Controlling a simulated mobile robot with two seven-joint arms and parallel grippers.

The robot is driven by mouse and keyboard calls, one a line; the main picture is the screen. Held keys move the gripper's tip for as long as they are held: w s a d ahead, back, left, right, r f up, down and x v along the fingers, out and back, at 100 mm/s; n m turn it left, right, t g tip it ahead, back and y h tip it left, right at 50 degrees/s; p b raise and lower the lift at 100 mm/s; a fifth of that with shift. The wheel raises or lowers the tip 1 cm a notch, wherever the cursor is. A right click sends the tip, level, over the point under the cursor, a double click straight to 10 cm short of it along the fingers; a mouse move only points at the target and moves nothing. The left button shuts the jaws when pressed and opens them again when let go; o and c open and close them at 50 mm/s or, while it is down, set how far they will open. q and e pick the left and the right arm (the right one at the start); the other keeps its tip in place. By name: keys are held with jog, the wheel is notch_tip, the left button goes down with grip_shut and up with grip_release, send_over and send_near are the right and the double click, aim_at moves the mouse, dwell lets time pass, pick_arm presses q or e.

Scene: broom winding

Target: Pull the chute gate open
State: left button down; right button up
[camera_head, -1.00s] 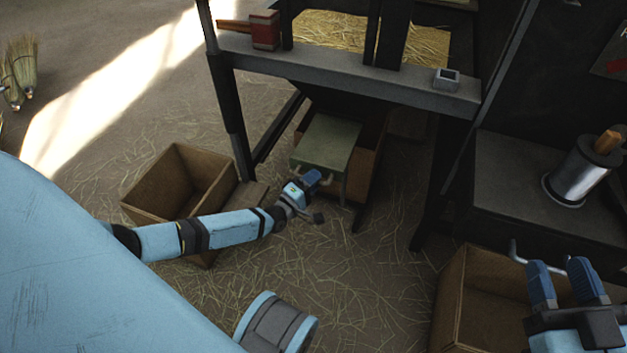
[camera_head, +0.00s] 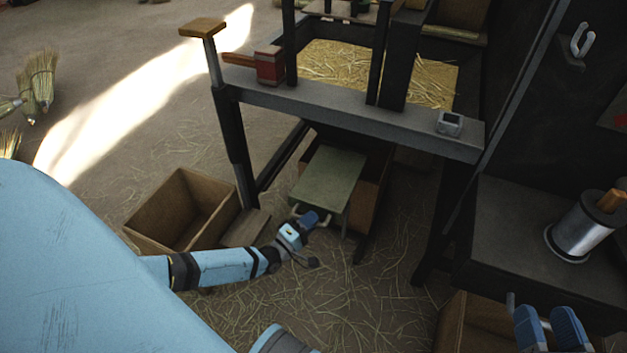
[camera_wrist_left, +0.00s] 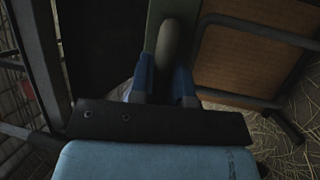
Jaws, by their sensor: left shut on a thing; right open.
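The chute gate (camera_head: 328,180) is a flat green plate sticking out under the grey frame, with a pale bar handle (camera_head: 326,214) at its near edge. My left gripper (camera_head: 309,219) is at this handle. In the left wrist view, the blue fingers (camera_wrist_left: 163,80) are shut around the rounded grey-beige handle (camera_wrist_left: 168,42), with a strip of the green gate (camera_wrist_left: 158,12) beyond it. The grip itself is partly hidden in the head view. My right gripper (camera_head: 546,318) is open and empty at the lower right, cut off by the picture edge.
An open box (camera_head: 165,205) stands left of the gate. The frame's rail (camera_head: 350,118) runs above. Straw-strewn floor (camera_head: 370,300) lies in front.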

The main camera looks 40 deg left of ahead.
pick_arm(q)
jog(key=c, duration=1.1)
grip_release()
jog(key=shift+s, duration=0.35)
pick_arm(e)
jog(key=shift+s+r, duration=0.1)
jog(key=shift+r, duration=0.1)
pick_arm(q)
jog(key=p+v, duration=0.3)
jog(key=v, duration=1)
jog(key=shift+s+p, duration=0.3)
jog(key=shift+s, duration=0.1)
pick_arm(e)
jog(key=shift+s+a+f+m+g, duration=0.1)
jog(key=shift+s+a+m+g, duration=0.2)
jog(key=shift+s+m, duration=0.2)
jog(key=shift+s+a+m+g, duration=0.2)
jog(key=shift+s+m+g, duration=0.15)
jog(key=shift+m, duration=0.15)
jog(key=shift+r, duration=0.25)
